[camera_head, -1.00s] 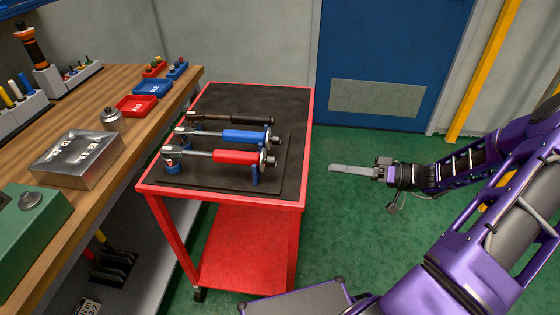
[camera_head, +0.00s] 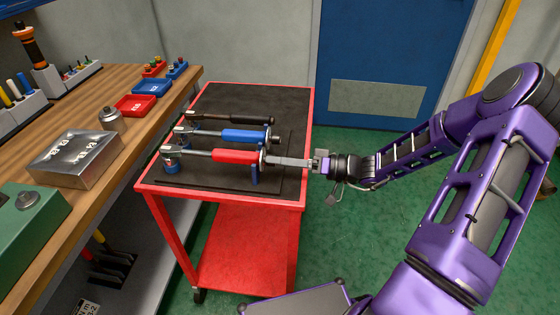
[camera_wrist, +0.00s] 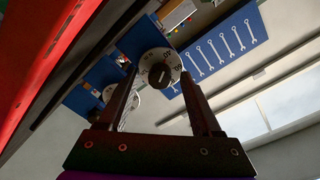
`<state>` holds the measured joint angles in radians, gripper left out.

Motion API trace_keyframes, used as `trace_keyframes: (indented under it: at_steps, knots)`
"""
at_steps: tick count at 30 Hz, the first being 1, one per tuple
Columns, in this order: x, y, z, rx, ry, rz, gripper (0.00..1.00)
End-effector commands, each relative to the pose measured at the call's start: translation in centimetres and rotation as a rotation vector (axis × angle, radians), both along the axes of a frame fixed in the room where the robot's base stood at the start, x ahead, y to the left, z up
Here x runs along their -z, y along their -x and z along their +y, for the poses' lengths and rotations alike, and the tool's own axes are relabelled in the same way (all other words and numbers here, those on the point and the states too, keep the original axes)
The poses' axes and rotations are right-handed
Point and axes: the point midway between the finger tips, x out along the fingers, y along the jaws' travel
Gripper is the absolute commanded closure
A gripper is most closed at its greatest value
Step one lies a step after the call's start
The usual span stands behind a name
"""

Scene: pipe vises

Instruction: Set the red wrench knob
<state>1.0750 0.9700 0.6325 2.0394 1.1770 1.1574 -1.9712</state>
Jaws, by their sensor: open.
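The red-handled wrench (camera_head: 234,157) lies level in stands at the front of the cart's black mat, its head to the left and its handle end to the right. My gripper (camera_head: 270,160) reaches in from the right, with its fingertips at that handle end. The fingers cover most of the knob in the head view. In the wrist view, the round knob (camera_wrist: 160,74), with a pale numbered dial and a dark centre grip, shows between the tips of my open gripper (camera_wrist: 158,80). I cannot tell whether the fingers touch it.
The blue-handled wrench (camera_head: 244,136) and black-handled wrench (camera_head: 235,118) lie just behind, on the red cart (camera_head: 220,200). A wooden bench (camera_head: 135,130) with trays and a metal block stands left. The floor right of the cart is clear.

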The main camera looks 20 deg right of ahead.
Motion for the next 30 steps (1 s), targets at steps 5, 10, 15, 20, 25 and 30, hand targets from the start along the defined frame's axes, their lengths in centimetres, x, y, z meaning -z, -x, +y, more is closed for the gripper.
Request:
trace_keyframes:
  at_steps: [5, 10, 15, 20, 25, 30]
  knots:
    - [-0.01, 0.01, 0.0, -0.001, -0.001, 0.0, 0.38]
    - [-0.01, 0.02, -0.01, -0.001, -0.001, 0.0, 0.69]
    - [-0.01, 0.02, -0.01, -0.001, -0.001, 0.0, 0.99]
    - [-0.01, 0.02, -0.02, -0.001, -0.001, 0.0, 1.0]
    - [-0.06, 0.03, -0.02, -0.001, -0.005, 0.013, 1.0]
    - [-0.16, 0.03, 0.0, -0.001, -0.028, 0.067, 1.0]
